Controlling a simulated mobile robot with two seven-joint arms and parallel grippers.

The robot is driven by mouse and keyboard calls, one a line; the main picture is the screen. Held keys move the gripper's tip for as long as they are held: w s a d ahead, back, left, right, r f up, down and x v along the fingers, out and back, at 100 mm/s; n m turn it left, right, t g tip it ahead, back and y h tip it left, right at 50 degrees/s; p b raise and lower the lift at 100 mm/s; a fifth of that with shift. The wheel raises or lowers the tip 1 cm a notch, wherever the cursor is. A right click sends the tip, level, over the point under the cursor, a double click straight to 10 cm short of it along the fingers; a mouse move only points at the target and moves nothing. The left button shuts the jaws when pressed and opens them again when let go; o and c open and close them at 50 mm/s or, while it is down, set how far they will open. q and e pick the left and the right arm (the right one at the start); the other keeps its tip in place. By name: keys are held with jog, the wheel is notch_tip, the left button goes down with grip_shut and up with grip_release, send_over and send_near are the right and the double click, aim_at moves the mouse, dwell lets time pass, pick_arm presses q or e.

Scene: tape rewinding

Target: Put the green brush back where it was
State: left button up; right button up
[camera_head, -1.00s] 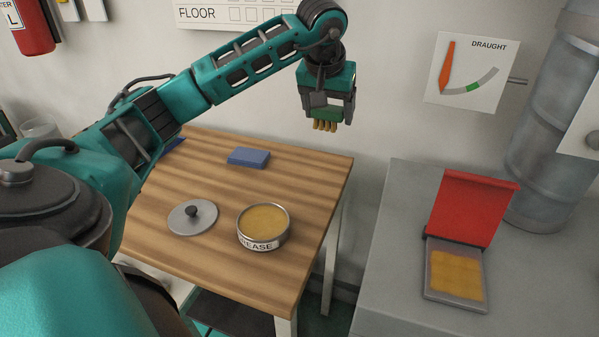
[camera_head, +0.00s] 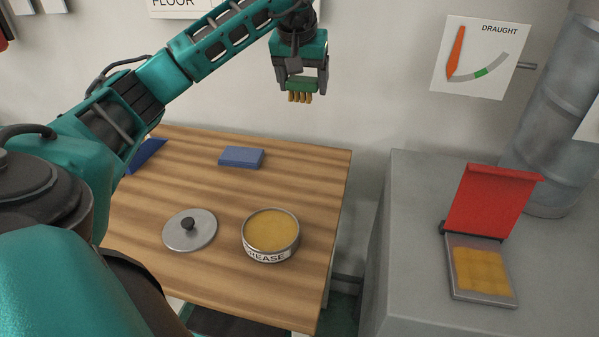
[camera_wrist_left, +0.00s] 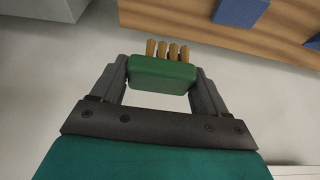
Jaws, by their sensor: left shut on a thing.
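My left gripper (camera_head: 301,84) is shut on the green brush (camera_head: 301,86) and holds it in the air above the back right part of the wooden table (camera_head: 310,190). The brush's tan bristle tufts point down in the head view. In the left wrist view the brush (camera_wrist_left: 163,75) sits crosswise between the two fingers of the gripper (camera_wrist_left: 163,80), bristles pointing away from the palm. A round tin of grease (camera_head: 271,232) stands open on the table, and its lid (camera_head: 189,230) with a dark knob lies to its left. My right gripper is not in view.
A blue block (camera_head: 241,157) lies at the back of the table and a second blue piece (camera_head: 147,154) at its left. A grey cabinet (camera_head: 405,230) at right bears an open red-lidded box (camera_head: 480,268). A pipe (camera_head: 553,130) stands behind it.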

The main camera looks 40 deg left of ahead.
pick_arm(q)
notch_tip(320, 180, down, 15)
jog(key=shift+f+b, duration=0.1)
jog(key=shift+b, duration=0.5)
jog(key=shift+a+f, duration=0.1)
jog(key=shift+f, duration=2.3)
jog(key=shift+f, duration=0.2)
jog(key=o, duration=0.9)
jog(key=shift+o, duration=0.2)
jog(key=shift+r, duration=0.1)
